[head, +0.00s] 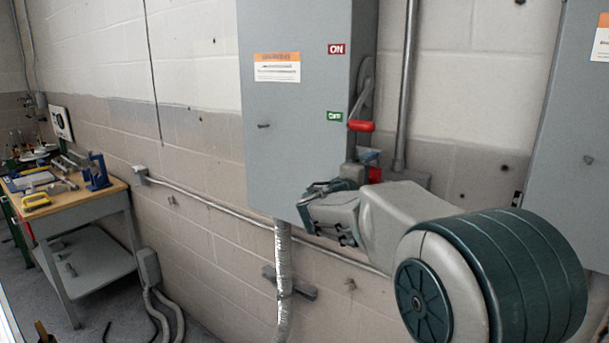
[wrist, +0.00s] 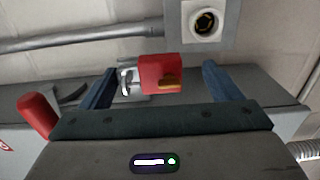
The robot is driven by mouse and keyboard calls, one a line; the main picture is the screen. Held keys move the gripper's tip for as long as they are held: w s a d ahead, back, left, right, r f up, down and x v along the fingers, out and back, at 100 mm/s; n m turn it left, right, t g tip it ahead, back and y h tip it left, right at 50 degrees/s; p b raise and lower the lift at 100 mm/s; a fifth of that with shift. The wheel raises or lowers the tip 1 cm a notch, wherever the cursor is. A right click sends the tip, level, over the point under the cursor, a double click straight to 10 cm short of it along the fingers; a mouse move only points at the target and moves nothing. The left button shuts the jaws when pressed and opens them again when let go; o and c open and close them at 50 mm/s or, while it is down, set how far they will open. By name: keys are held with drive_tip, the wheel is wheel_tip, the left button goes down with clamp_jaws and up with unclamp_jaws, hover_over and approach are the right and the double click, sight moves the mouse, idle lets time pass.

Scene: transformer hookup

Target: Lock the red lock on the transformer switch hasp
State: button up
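The red lock (wrist: 158,70) shows in the wrist view, with a bright metal shackle or hasp piece (wrist: 127,82) at its left and a small orange part on its lower face. The lock also shows in the head view (head: 375,174), low beside the right side of the grey switch box (head: 290,140). My gripper (wrist: 158,78) is open. Its two blue fingers stand left and right of the lock with a gap on each side. I cannot tell whether the shackle is closed or through the hasp. My gripper partly hides the hasp in the head view.
The switch lever with its red handle (head: 361,126) is on the box's right side, and the handle shows at left in the wrist view (wrist: 38,115). A vertical conduit (head: 406,80) runs beside it. Another grey box (head: 570,130) stands at right. A workbench (head: 70,200) stands far left.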

drive_tip(key=shift+o, duration=0.7)
drive_tip(key=shift+w, duration=0.1)
